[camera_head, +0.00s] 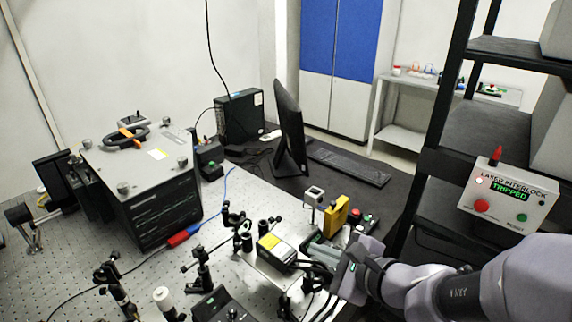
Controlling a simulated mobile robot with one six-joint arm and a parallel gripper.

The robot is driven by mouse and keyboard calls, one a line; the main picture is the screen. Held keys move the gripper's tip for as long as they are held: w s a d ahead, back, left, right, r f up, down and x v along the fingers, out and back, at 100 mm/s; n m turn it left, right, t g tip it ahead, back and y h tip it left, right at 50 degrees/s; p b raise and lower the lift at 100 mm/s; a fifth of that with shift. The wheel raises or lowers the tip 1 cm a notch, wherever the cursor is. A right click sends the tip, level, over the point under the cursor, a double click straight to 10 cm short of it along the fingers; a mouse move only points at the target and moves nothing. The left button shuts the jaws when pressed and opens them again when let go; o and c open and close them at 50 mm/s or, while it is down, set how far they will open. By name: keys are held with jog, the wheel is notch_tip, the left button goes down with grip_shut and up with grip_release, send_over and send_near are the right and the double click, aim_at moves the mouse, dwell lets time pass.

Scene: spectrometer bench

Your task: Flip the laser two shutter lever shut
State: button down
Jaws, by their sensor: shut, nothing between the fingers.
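My gripper (318,252) reaches in from the right, low over the optical bench, with its fingers closed and empty. A yellow upright block (336,214) stands just beyond the fingers. Beside it is a small box with red and green buttons (355,217). A laser module with a yellow label (279,246) lies just left of the fingertips. I cannot pick out the laser two shutter lever or its position. The gripper and its wrist cover part of this area, and I cannot tell whether the fingers touch anything.
Several optic posts (202,268) stand on the perforated bench (130,255) to the left and front. A large dark instrument (160,200) stands at left. A monitor (289,130) and keyboard (348,163) are behind. The interlock box (508,195) at right reads TRIPPED.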

jog(key=w+d+f+m, duration=0.1)
jog(key=w+d+m+t+h, duration=0.1)
jog(key=shift+w+f, duration=0.3)
jog(key=shift+f, duration=0.05)
jog(key=shift+a, duration=0.1)
jog(key=p, duration=0.3)
jog(key=shift+w+a+r, duration=0.15)
jog(key=shift+w+a, duration=0.25)
jog(key=w+a+f, duration=0.2)
jog(key=w+a, duration=0.5)
jog(key=shift+a, duration=0.2)
jog(key=shift+w+f+b, duration=0.15)
jog(key=shift+w+b, duration=0.05)
jog(key=shift+b, duration=0.45)
